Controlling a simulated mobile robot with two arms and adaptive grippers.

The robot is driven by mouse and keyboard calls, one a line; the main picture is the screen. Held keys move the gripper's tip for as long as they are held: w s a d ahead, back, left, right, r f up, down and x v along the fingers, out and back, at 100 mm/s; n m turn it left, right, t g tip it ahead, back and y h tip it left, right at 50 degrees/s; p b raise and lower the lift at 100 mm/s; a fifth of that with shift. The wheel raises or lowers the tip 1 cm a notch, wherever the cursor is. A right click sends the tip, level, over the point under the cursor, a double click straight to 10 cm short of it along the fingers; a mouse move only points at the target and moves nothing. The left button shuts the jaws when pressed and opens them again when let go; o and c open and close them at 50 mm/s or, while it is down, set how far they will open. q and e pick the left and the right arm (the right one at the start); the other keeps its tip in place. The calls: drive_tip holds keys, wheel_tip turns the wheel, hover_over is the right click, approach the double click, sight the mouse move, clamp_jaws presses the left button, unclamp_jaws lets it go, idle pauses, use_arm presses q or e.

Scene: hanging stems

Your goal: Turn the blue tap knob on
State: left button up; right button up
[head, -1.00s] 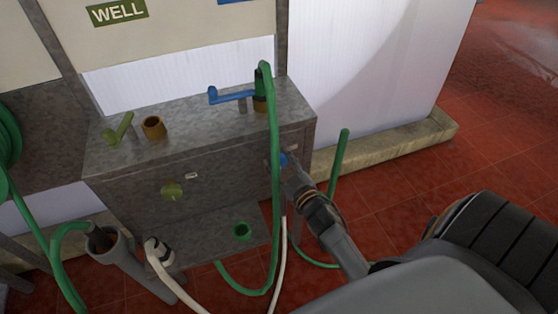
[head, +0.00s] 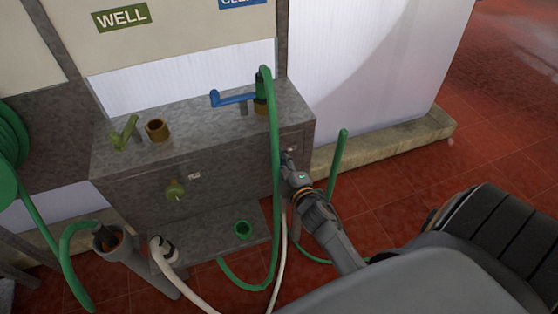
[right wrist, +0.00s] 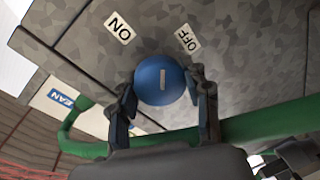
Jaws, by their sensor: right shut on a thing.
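The blue tap knob (right wrist: 152,92) is round, with a white line on its face, and sits on the grey metal box (head: 140,180). In the right wrist view the line points up the picture, between the ON label (right wrist: 120,27) and the OFF label (right wrist: 188,39). My right gripper (right wrist: 163,82) has one finger on each side of the knob and is shut on it. In the head view my right gripper (head: 289,160) is at the right end of the box front and hides the knob. My left gripper is out of view.
A green hose (head: 274,190) hangs just left of my right gripper and crosses behind it in the wrist view. A blue lever (head: 230,98), a yellow-green lever (head: 123,132) and a yellow-green knob (head: 175,190) are on the box. Open red floor (head: 400,190) lies to the right.

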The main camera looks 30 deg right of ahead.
drive_tip(key=n, duration=0.3)
drive_tip(key=shift+a+n+g+h+b, duration=0.1)
drive_tip(key=shift+n+g+h+b, duration=0.4)
drive_tip(key=shift+n, duration=1.1)
drive_tip(key=shift+f, duration=0.1)
drive_tip(key=o, duration=1.2)
drive_tip(key=v, duration=0.7)
drive_tip(key=shift+s+a+f, duration=0.1)
drive_tip(key=shift+s, duration=0.15)
drive_tip(key=shift+f, duration=0.1)
